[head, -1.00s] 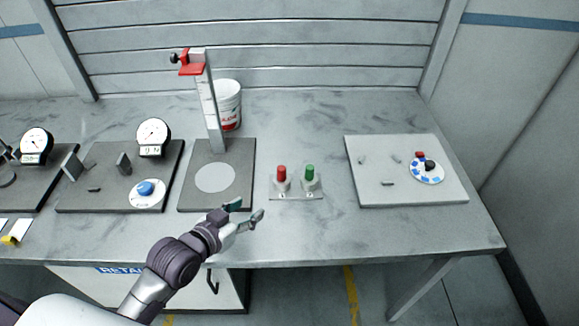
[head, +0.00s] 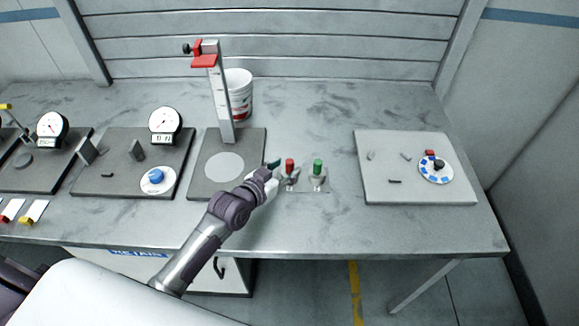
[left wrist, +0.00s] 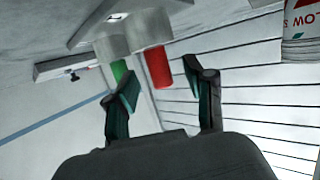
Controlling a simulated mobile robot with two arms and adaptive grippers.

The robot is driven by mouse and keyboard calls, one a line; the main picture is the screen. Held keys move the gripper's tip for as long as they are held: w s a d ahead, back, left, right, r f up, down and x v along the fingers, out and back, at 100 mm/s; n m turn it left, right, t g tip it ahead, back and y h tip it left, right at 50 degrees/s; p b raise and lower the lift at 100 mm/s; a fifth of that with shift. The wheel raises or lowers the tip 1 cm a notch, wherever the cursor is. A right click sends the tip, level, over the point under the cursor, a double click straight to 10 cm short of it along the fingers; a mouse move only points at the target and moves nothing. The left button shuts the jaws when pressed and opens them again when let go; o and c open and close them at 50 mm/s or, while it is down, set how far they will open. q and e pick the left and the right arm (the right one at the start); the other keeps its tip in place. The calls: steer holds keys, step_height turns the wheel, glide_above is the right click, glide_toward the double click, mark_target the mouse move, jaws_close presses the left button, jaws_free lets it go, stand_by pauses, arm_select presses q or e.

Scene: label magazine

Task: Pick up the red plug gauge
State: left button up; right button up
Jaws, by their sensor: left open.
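The red plug gauge (head: 290,165) stands upright in a small stand (head: 308,187) at the middle of the bench, left of the green plug gauge (head: 318,167). My left gripper (head: 282,169) is open and right at the red gauge, partly covering its lower part. In the left wrist view, which is turned over, the red handle (left wrist: 158,67) shows between the two open fingers (left wrist: 166,92), beyond their tips. The green handle (left wrist: 119,72) is partly behind one finger there. I cannot tell whether a finger touches either gauge. My right gripper is not in view.
A height stand with a red clamp (head: 205,61) rises on a dark plate (head: 252,150) left of the gauges. A white bucket (head: 239,95) stands behind it. A grey plate (head: 410,193) with small parts lies right. The bench between is clear.

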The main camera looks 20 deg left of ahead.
arm_select(q)
steer(key=shift+x, duration=1.45)
steer(key=shift+s, duration=0.1)
steer(key=c, duration=0.4)
jaws_close()
steer(key=shift+r, duration=0.1)
